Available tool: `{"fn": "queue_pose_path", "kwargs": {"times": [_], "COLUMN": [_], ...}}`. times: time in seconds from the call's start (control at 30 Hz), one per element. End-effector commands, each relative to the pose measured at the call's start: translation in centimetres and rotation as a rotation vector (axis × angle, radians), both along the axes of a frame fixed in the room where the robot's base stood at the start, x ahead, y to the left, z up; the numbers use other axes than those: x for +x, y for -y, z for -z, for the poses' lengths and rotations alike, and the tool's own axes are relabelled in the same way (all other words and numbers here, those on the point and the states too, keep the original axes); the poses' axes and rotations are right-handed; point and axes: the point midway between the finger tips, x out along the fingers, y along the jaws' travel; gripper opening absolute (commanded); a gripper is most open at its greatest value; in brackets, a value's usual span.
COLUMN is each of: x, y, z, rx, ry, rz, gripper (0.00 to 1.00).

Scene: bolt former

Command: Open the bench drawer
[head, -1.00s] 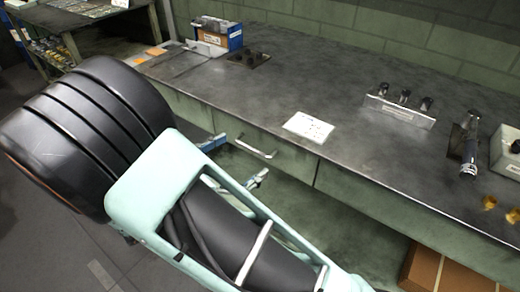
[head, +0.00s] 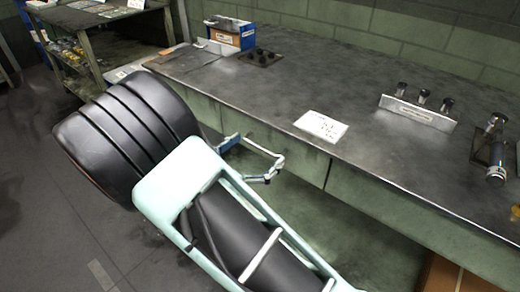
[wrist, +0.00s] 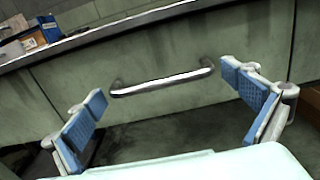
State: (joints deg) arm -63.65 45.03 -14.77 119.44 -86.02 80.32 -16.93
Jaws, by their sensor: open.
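The bench drawer (wrist: 185,57) is a green front panel under the bench top, and it looks shut. Its silver bar handle (wrist: 162,83) runs across the middle of the wrist view, slightly tilted. My gripper (wrist: 172,108) is open, with one blue-padded finger towards each end of the handle. The handle lies between and beyond the fingers, and nothing is held. In the head view my gripper (head: 250,160) is in front of the drawer front (head: 292,155), with the handle hard to tell apart from the fingers there.
The bench top (head: 350,80) overhangs the drawer. On it are a white sheet (head: 321,126), a metal holder with several dark-topped pieces (head: 417,112) and a blue box (head: 233,33). A brown carton (head: 447,276) stands below the bench. A shelf unit (head: 115,45) is at the back left.

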Motion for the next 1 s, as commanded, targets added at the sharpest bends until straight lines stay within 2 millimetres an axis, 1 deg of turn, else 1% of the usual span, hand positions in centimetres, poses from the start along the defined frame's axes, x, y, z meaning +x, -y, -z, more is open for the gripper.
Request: {"fn": "queue_pose_path", "kwargs": {"times": [0.1,0.37,0.8,1.0], "x": [0.45,0.51,0.48,0.22], "y": [0.39,0.44,0.47,0.24], "z": [-0.02,-0.06,-0.05,-0.09], "rx": [-0.001,-0.001,0.0,0.0], "ry": [0.001,0.001,0.0,0.0], "rz": [0.001,0.001,0.002,0.002], "gripper": [1.0,1.0,0.52,0.5]}}
